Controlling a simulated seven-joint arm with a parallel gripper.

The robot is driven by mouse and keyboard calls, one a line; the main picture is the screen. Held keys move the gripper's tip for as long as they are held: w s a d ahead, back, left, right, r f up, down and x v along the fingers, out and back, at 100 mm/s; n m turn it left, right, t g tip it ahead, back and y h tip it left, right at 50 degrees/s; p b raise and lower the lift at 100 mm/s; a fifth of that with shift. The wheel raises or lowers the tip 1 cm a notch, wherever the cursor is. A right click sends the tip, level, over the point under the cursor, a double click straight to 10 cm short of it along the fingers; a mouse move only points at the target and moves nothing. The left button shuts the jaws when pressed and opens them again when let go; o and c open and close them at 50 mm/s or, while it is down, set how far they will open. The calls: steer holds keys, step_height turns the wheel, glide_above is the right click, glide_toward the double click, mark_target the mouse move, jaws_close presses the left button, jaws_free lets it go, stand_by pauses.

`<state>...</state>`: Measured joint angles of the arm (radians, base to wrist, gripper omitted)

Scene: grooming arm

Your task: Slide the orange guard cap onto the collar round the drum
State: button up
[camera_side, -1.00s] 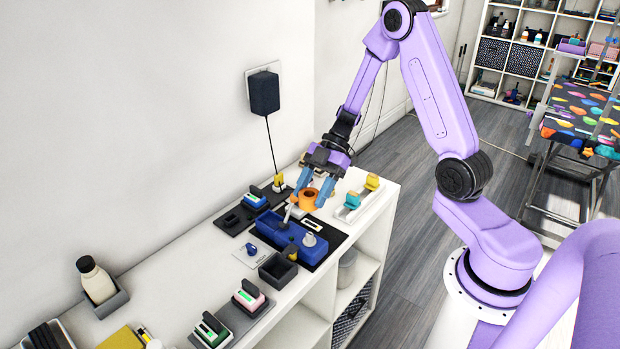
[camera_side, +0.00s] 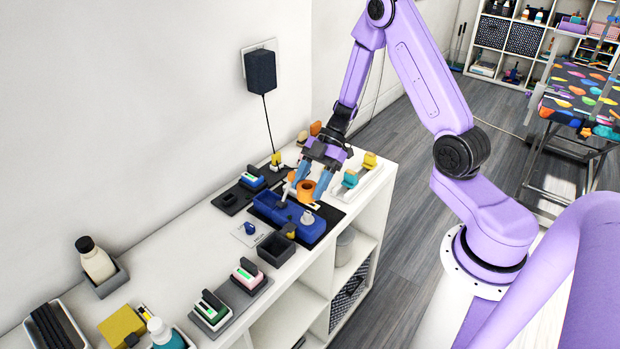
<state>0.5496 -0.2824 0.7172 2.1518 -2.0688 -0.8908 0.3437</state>
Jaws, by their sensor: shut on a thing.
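The orange guard cap (camera_side: 306,191) is a short ring with an open hole. My gripper (camera_side: 308,186) is shut on it, with its blue fingers on either side. The cap is at the far end of the blue fixture (camera_side: 273,208), close above it; I cannot tell whether it touches. A pale slanted post (camera_side: 285,191) stands just left of the cap. A light grey knob-like part (camera_side: 307,217) sits on the fixture's near right end. The drum and its collar cannot be made out clearly near the cap.
A black open box (camera_side: 276,249) stands in front of the fixture. A white rack with a teal piece (camera_side: 350,179) and a yellow piece (camera_side: 369,160) is to the right. A white bottle (camera_side: 95,260) stands further left.

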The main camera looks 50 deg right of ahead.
mark_target(313, 188)
steer(key=shift+f, duration=2)
steer(key=shift+f, duration=2.05)
steer(key=o, duration=1.4)
steer(key=v, duration=1.7)
steer(key=shift+d+r, duration=0.15)
steer(key=shift+d, duration=0.05)
